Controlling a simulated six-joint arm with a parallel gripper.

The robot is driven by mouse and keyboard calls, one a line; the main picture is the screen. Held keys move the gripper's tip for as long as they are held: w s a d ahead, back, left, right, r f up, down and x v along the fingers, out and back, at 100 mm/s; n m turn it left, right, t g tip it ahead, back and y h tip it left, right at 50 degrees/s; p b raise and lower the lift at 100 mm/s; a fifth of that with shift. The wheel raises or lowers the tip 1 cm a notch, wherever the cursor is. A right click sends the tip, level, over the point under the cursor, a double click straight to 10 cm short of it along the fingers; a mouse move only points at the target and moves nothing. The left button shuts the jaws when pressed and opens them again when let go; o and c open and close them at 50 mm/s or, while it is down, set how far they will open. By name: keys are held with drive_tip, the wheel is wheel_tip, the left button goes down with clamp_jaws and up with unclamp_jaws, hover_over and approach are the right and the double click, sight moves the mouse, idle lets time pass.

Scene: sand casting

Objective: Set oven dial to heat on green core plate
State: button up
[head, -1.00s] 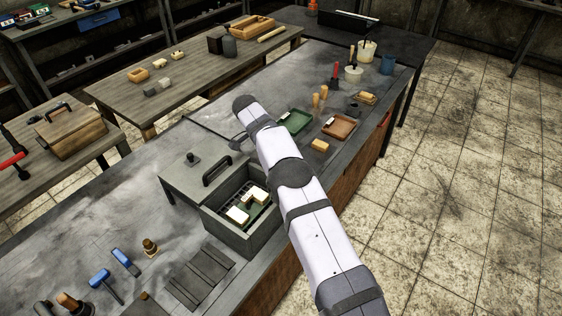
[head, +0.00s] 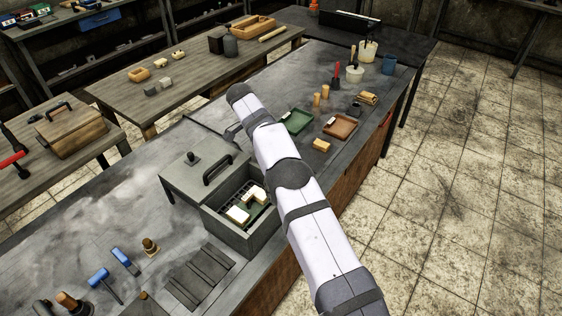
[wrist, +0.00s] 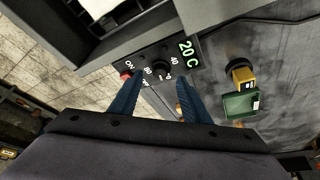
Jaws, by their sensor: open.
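The oven (head: 238,232) is a grey box with its top open, and its lid stands at its left side in the head view. Inside lies a green core plate (head: 258,208) with cream cores (head: 240,214) on it. In the wrist view the oven's dark panel carries a round dial (wrist: 160,66), with the marks ON, 80 and 40 around it. A green display (wrist: 187,50) beside it reads 20 C. A red button (wrist: 126,74) sits near ON. My gripper (wrist: 157,80) is open, its blue fingers spread below the dial in the picture. Whether they touch it cannot be told.
A green tray (head: 296,121) and a brown tray (head: 341,126) lie on the bench beyond my arm. Blue-headed hammers (head: 98,277) lie at the near left. A yellow object (wrist: 243,75) with a green part stands right of the panel in the wrist view.

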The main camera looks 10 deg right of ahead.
drive_tip(key=shift+p+v, duration=0.65)
drive_tip(key=shift+v, duration=1.25)
drive_tip(key=s+d+r+m+p, duration=0.1)
drive_tip(key=d+r, duration=0.3)
drive_tip(key=r, duration=0.3)
drive_tip(key=s+d+r+p, duration=0.1)
drive_tip(key=s+d+r, duration=0.15)
drive_tip(key=r, duration=0.45)
drive_tip(key=s+a+f+n+y, duration=0.1)
drive_tip(key=s+f+n, duration=0.1)
drive_tip(key=f+n, duration=0.35)
drive_tip(key=s+a+f+n+y, duration=0.1)
drive_tip(key=s+f+n, duration=0.2)
drive_tip(key=f, duration=0.6)
drive_tip(key=w+n+t, duration=0.1)
drive_tip(key=w+n, duration=0.1)
drive_tip(key=w+a+n+t+y, duration=0.1)
drive_tip(key=n, duration=0.1)
drive_tip(key=w+n+t, duration=0.1)
drive_tip(key=w+n, duration=0.1)
drive_tip(key=shift+w+a+r+t, duration=0.25)
drive_tip(key=shift+w+a+t, duration=0.05)
drive_tip(key=shift+w+a, duration=0.1)
